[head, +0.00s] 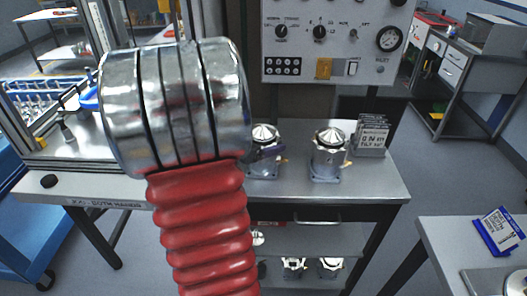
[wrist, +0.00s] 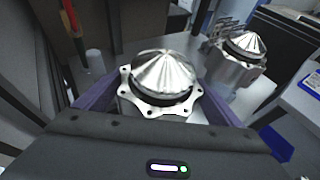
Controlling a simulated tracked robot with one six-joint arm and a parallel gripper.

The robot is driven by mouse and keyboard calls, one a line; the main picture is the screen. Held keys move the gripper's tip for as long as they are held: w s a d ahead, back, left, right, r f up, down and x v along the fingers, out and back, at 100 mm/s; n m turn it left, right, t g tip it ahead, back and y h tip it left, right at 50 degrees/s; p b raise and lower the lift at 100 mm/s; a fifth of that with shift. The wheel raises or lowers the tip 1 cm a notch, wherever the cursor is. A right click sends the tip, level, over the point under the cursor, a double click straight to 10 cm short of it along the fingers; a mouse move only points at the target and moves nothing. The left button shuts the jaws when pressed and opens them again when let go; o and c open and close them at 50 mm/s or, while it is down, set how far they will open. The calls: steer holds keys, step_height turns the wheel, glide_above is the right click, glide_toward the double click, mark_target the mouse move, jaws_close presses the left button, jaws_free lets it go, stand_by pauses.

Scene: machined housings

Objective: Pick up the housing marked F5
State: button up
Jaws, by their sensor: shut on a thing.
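A silver machined housing with a conical, finned top and a bolt-holed flange (wrist: 160,75) sits between the purple fingers of my gripper (wrist: 160,98) in the wrist view. The fingers are shut on its two sides. In the head view this appears to be the left housing (head: 264,136) on the bench, with a dark purple finger across its body. I cannot tell whether it is clear of the bench top. A second similar housing (head: 329,143) stands upright to its right; it also shows in the wrist view (wrist: 243,46). No F5 mark is readable on either housing.
The grey bench (head: 375,187) has a rack of labelled cards (head: 371,134) behind the right housing. A control panel (head: 334,40) stands behind. More housings (head: 330,267) are on the lower shelf. A side table at right holds a blue-edged sign (head: 500,231). The bench's front right is clear.

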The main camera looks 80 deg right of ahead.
steer(key=c, duration=0.9)
steer(key=shift+w+r, duration=0.1)
steer(key=shift+r, duration=0.05)
steer(key=shift+c, duration=0.3)
steer(key=shift+r, duration=0.1)
